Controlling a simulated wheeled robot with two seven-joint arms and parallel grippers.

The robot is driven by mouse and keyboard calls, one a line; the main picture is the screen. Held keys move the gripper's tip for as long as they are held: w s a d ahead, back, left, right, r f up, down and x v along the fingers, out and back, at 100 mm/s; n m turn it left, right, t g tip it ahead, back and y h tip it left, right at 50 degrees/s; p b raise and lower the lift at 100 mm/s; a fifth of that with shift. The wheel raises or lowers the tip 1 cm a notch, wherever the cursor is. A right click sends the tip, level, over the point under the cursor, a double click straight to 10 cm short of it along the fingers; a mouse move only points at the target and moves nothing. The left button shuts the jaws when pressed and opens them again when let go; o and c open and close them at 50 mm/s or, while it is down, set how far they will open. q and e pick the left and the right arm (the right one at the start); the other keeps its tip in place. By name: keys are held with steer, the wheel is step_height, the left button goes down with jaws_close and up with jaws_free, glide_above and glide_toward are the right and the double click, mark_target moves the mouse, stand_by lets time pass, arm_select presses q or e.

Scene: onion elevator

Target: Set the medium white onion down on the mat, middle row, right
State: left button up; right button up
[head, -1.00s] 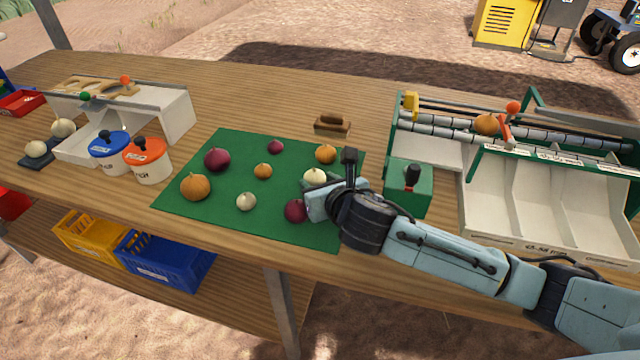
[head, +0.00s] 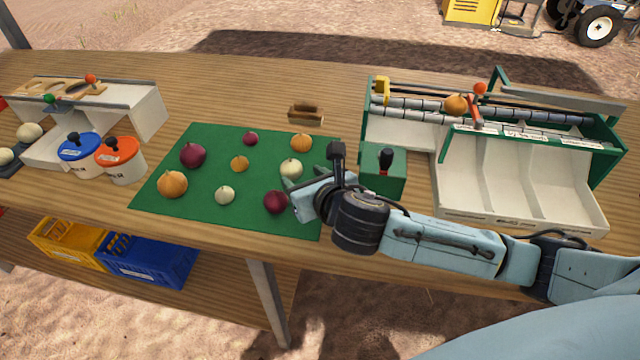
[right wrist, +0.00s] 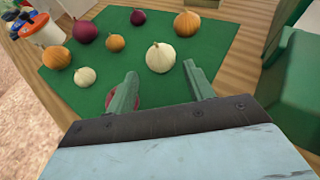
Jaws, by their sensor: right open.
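The medium white onion (head: 291,168) sits on the green mat (head: 210,217) at the right end of the middle row. It also shows in the right wrist view (right wrist: 160,56), just beyond the fingertips. My right gripper (head: 304,181) is open on the near right side of this onion, low over the mat's right edge. In the right wrist view its two green fingers (right wrist: 160,70) stand apart with nothing held between them. A dark red onion (head: 275,202) is in the front row, partly hidden behind one finger in the right wrist view. My left gripper is not in view.
Several other onions stand on the mat, including an orange one (head: 301,142) behind the white onion. A green box with a black knob (head: 385,160) stands close right of my gripper. The roller sorter (head: 520,185) is farther right. Lidded tubs (head: 121,162) stand left.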

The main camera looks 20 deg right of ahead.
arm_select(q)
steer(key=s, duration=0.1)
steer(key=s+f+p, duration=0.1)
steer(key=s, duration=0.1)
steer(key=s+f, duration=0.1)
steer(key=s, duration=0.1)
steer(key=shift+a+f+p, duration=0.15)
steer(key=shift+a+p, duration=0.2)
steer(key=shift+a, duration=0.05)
arm_select(e)
steer(key=v, duration=0.7)
steer(key=shift+s+r, duration=0.15)
steer(key=shift+s, duration=0.1)
